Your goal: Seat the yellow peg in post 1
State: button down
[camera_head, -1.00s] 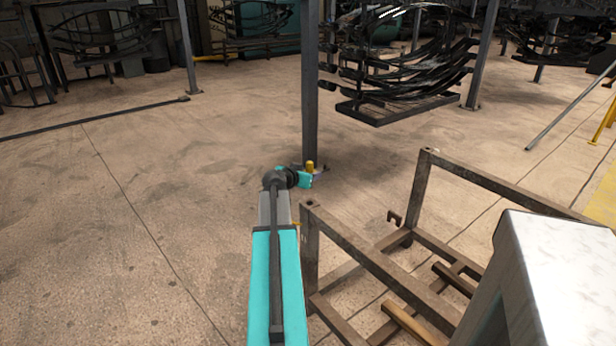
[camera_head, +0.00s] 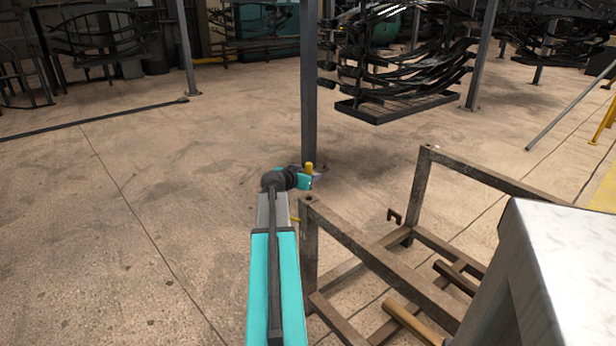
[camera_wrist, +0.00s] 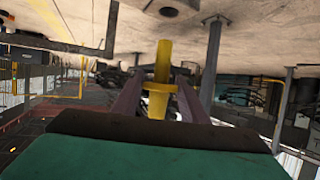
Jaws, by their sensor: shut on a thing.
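The yellow peg (camera_head: 309,167) stands roughly upright at the end of my arm in the head view. In the wrist view the peg (camera_wrist: 162,62) shows a flange and sits between the two fingers of my gripper (camera_wrist: 160,100), which is shut on it. My gripper (camera_head: 306,179) is beyond the near left post (camera_head: 309,235) of a brown metal rack and apart from it. This post has a dark hole in its top. Another post (camera_head: 420,190) stands farther right. No label shows which is post 1. The wrist view shows a round dark opening (camera_wrist: 170,11) at its top.
A grey upright column (camera_head: 309,90) stands just behind my gripper. The rack's rails (camera_head: 385,260) lie to the right, with a pale block-like surface (camera_head: 560,245) at lower right. Dark hanging springs (camera_head: 400,70) are behind. The floor at left is mostly clear.

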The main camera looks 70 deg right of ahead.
jog(key=shift+f+b, duration=1.25)
jog(key=shift+f, duration=0.1)
jog(key=shift+b, duration=1.25)
dwell(1.6)
jog(key=shift+f+b, duration=2.7)
dwell(1.1)
